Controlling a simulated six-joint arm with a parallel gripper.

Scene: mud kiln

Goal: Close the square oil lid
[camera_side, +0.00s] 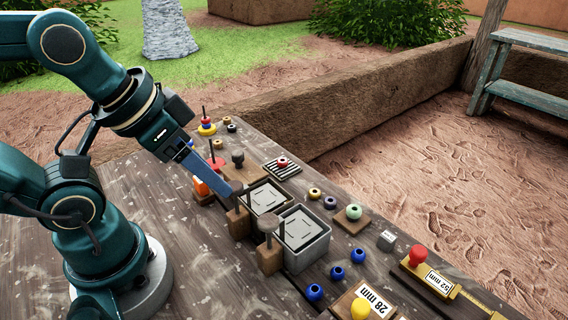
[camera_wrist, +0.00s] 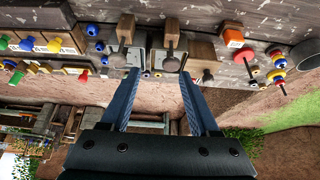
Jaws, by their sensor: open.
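Two square grey metal boxes stand side by side on the plank table, a farther one (camera_side: 264,197) and a nearer one (camera_side: 302,236); each shows a grey patterned square face. I cannot tell which is the oil one, or whether that face is a lid. At their left sides stand wooden blocks with dark round knobs, one farther (camera_side: 238,222) and one nearer (camera_side: 270,259). My gripper (camera_side: 238,192) is open, its blue fingers by the farther block's knob; contact is unclear. In the wrist view the gripper (camera_wrist: 158,72) is empty, and its fingers partly hide the boxes.
Blue rings (camera_side: 337,272) lie right of the nearer box. A red-knobbed gauge block (camera_side: 429,276) and a block marked 28 mm (camera_side: 364,301) lie near the front. A striped plate (camera_side: 282,168) and peg stand (camera_side: 207,127) are farther back. A mud wall (camera_side: 390,100) runs behind.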

